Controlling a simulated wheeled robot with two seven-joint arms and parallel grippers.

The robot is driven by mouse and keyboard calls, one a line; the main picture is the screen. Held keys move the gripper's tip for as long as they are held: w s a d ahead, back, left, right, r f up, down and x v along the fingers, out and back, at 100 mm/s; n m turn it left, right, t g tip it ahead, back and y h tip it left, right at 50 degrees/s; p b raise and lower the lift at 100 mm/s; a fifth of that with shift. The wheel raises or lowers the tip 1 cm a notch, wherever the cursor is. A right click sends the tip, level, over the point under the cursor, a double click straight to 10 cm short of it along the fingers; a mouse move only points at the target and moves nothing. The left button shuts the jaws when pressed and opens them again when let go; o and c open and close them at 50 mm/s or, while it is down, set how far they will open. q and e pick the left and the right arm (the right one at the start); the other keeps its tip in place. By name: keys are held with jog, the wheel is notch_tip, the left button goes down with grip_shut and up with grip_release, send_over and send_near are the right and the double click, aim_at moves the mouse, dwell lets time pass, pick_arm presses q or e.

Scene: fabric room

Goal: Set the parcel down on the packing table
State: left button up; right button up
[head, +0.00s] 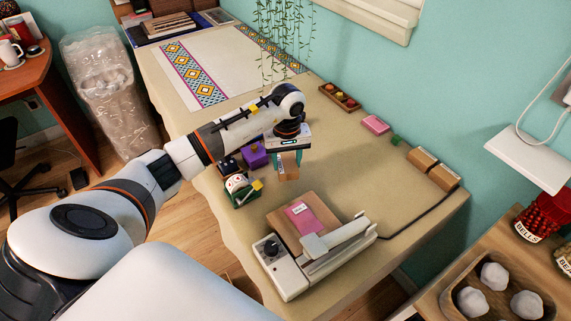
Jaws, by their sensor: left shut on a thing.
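The parcel (289,172) is a small brown box over the middle of the packing table (345,145), which has a cream cloth. My left gripper (286,157) points down with its teal fingers on either side of the parcel's upper part and is shut on it. I cannot tell whether the parcel's underside touches the cloth. My right gripper is not in view.
A sealing machine (290,276) with a pink packet (300,216) is in front. Cloth right of the parcel is clear.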

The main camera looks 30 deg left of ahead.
aim_at(287, 163)
pick_arm(q)
jog(key=shift+f, duration=1.9)
jog(key=o, duration=1)
jog(key=shift+r, duration=0.25)
notch_tip(287, 163, up, 11)
jog(key=shift+f+b, duration=0.2)
jog(key=shift+b, duration=0.2)
jog(key=shift+r, duration=0.6)
jog(key=shift+d, duration=0.1)
